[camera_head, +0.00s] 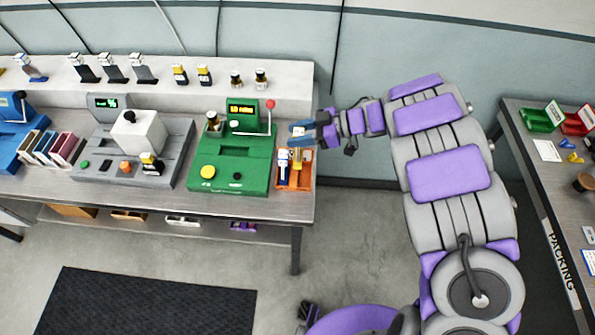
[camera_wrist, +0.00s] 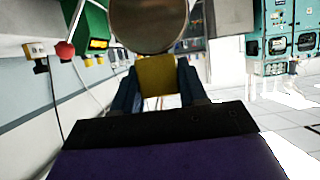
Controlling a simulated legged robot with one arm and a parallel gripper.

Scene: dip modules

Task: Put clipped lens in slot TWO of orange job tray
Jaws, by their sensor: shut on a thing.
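The orange job tray (camera_head: 306,184) sits at the right end of the bench in the head view, beside the green machine. Upright pieces with white and dark parts stand in its left and middle, and its right side shows bare orange. Slot numbers are too small to read. My gripper (camera_head: 301,133) is above the back of the tray. In the wrist view my gripper (camera_wrist: 158,88) is shut on the yellow clip (camera_wrist: 157,76) of the clipped lens, whose round brownish disc (camera_wrist: 150,22) is above the fingers.
The green machine (camera_head: 232,165) with a red-knobbed lever (camera_head: 269,104) stands just left of the tray. A grey machine (camera_head: 133,150) is further left. Several modules line the back shelf (camera_head: 215,78). A packing table (camera_head: 545,165) stands at the right, with floor between.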

